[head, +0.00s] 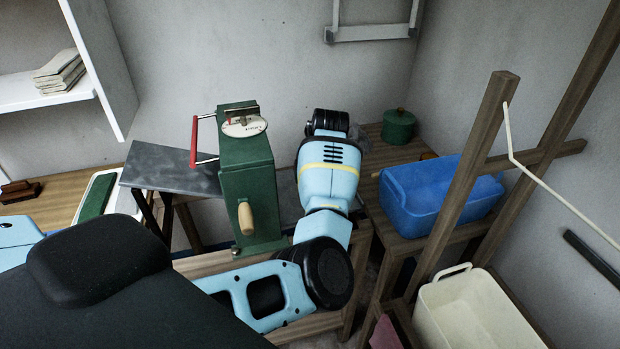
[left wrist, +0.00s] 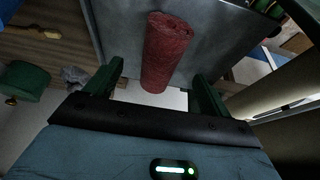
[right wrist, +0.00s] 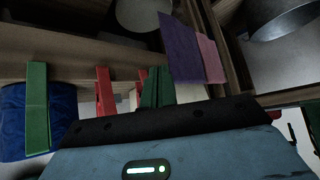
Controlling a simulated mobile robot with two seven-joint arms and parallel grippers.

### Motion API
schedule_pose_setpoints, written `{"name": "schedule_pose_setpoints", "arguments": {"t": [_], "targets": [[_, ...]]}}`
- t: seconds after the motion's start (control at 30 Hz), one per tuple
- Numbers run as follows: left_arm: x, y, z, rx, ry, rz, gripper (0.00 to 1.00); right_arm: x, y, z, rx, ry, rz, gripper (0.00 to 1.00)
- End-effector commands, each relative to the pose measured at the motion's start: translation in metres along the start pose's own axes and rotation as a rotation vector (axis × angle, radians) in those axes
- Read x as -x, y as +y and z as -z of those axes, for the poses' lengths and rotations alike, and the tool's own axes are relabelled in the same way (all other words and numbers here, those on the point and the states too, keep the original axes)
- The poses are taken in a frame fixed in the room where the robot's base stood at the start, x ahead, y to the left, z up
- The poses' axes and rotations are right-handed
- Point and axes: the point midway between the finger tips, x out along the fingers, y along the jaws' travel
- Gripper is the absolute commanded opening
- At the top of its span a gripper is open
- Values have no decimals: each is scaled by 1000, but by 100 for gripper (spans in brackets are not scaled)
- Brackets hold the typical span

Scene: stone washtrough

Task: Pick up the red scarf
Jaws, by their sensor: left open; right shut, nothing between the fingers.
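In the left wrist view a dark red, rough-textured roll (left wrist: 165,52), which looks like the red scarf rolled up, lies over a grey surface (left wrist: 120,25). My left gripper (left wrist: 157,72) is open, its green fingers on either side of the roll's near end and apart from it. Whether that end is between the fingers in depth, I cannot tell. My right gripper (right wrist: 151,87) is shut and empty, away from the scarf. The scarf does not show in the head view; one of my arms covers the middle there.
A green crank-handled machine (head: 247,185) stands at centre. On the right are a blue tub (head: 425,200), a green pot (head: 398,127), a wooden frame (head: 470,180) and a cream tub (head: 470,315). Near my right gripper are purple cloth (right wrist: 182,48) and red pegs (right wrist: 105,92).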

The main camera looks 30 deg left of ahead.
Motion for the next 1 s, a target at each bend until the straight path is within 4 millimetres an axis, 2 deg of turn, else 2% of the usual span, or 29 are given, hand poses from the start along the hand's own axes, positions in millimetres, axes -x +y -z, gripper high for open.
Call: {"name": "schedule_pose_setpoints", "arguments": {"t": [0.13,0.3,0.53,0.8,1.0], "targets": [[-6,0,-1,-1,-2,2,82,2,1,-8,5,-16,1,0],[-24,-1,-1,-1,-4,2,82,2,1,-16,7,-30,2,0],[-30,-1,0,0,0,0,82,1,1,-15,5,-28,2,0],[-67,-6,0,0,-3,3,82,-2,-2,-20,-8,-36,2,0],[-79,-6,0,-1,-2,2,82,-3,-3,-22,-13,-39,3,0]]}}
